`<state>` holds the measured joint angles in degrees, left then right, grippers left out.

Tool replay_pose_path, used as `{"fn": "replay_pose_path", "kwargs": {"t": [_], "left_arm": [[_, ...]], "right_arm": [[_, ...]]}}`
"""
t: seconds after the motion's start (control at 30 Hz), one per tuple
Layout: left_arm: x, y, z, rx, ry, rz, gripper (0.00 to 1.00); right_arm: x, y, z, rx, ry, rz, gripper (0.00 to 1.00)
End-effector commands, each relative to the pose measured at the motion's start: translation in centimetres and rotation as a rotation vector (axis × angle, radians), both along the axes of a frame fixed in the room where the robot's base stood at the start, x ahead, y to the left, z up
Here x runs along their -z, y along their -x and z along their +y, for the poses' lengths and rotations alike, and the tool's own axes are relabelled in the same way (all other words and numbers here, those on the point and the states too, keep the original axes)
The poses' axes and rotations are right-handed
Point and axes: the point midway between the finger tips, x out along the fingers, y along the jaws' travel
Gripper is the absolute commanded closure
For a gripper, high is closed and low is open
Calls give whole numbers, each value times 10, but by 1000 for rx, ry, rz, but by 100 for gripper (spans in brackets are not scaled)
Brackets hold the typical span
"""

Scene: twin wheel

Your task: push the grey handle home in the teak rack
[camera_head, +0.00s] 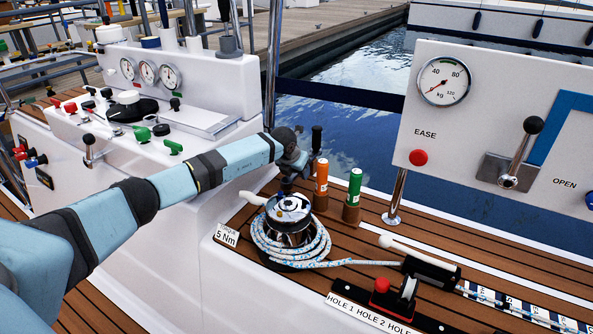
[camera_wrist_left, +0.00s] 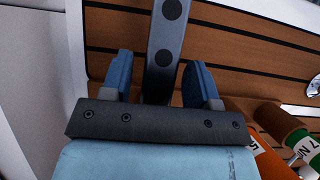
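A grey bar with dark round spots (camera_wrist_left: 165,45), likely the grey handle, runs between the two blue fingers of my left gripper in the wrist view. The fingers stand apart, with a narrow gap showing on each side of the bar. In the head view my left gripper (camera_head: 297,167) is above and behind the winch (camera_head: 289,215), and a dark upright grip (camera_head: 316,139) shows just beyond it. An orange handle (camera_head: 321,180) and a green handle (camera_head: 354,187) stand upright in brown wooden holders (camera_head: 351,214). The grey handle's lower end is hidden. My right gripper is not in view.
Blue-white rope (camera_head: 318,246) wraps the winch and runs right to a black clutch (camera_head: 431,270). A white panel with a gauge (camera_head: 444,82) and lever stands at right. A white console (camera_head: 190,80) stands behind my left arm. Planked deck (camera_head: 375,230) lies between.

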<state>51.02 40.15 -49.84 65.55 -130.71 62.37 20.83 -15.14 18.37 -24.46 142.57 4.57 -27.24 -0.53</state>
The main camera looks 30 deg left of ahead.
Motion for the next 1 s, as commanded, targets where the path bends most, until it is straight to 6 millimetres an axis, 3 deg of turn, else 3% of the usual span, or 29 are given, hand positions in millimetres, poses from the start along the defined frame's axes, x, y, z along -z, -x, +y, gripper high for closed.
{"fn": "replay_pose_path", "kwargs": {"t": [0.37,0.6,0.8,1.0], "left_arm": [[-3,2,0,1,0,2,38],[-43,21,0,1,-2,1,38],[-84,42,-2,1,-2,0,38],[-112,58,-3,0,-1,0,38]], "right_arm": [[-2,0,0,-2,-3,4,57],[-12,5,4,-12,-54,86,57],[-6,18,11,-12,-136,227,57],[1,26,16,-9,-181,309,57]]}}
